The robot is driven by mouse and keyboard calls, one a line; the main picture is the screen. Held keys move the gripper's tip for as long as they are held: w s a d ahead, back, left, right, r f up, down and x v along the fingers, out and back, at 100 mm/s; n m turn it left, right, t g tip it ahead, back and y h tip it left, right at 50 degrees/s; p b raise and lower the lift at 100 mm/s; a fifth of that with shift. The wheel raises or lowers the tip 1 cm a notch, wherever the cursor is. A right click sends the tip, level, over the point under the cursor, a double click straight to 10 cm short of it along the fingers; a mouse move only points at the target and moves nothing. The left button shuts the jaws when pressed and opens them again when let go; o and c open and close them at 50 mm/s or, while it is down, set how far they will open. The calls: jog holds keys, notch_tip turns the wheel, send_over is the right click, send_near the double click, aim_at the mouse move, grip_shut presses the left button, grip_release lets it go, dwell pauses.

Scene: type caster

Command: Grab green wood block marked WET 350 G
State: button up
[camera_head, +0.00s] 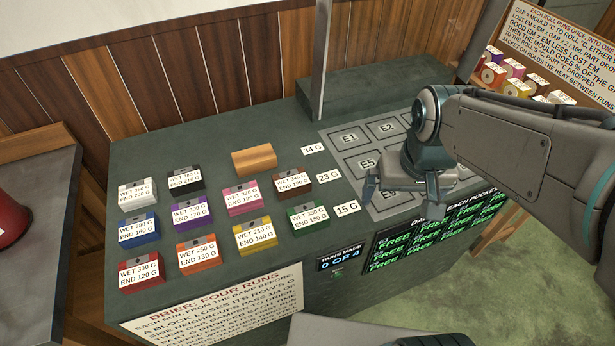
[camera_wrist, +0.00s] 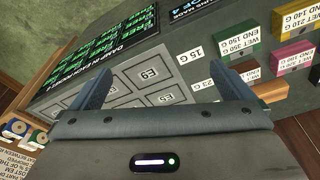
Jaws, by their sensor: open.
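The green block (camera_head: 308,215) sits on the dark green counter, at the right end of the front-right row, with a white label reading WET 350 G. It is left of the 15 G tag. In the wrist view the green block (camera_wrist: 242,54) is at the upper right, beyond my right finger. My gripper (camera_head: 409,190) is above the grey numbered grid, to the right of the green block and apart from it. In the wrist view my gripper (camera_wrist: 165,90) shows its two fingers spread, with nothing between them but the grid below.
Near the green block are the yellow block (camera_head: 255,235), the brown block (camera_head: 293,182) and the pink block (camera_head: 242,197). Several more labelled blocks stand to the left. A plain wood block (camera_head: 254,160) lies behind. A metal post (camera_head: 321,60) rises at the counter's back.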

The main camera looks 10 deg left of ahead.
jog(key=w+a+n+g+p, duration=0.1)
jog(key=w+a+n, duration=0.15)
jog(key=a, duration=0.45)
jog(key=n+g+p, duration=0.1)
jog(key=n+p, duration=0.1)
send_over(308, 214)
notch_tip(308, 214, down, 2)
notch_tip(308, 214, down, 9)
jog(key=shift+w+a+r, duration=0.1)
jog(key=shift+w+r, duration=0.05)
jog(key=shift+r, duration=0.05)
jog(key=shift+f+p, duration=0.35)
jog(key=shift+f, duration=0.25)
jog(key=shift+f+p, duration=0.3)
jog(key=shift+f, duration=1.7)
jog(key=c, duration=1.1)
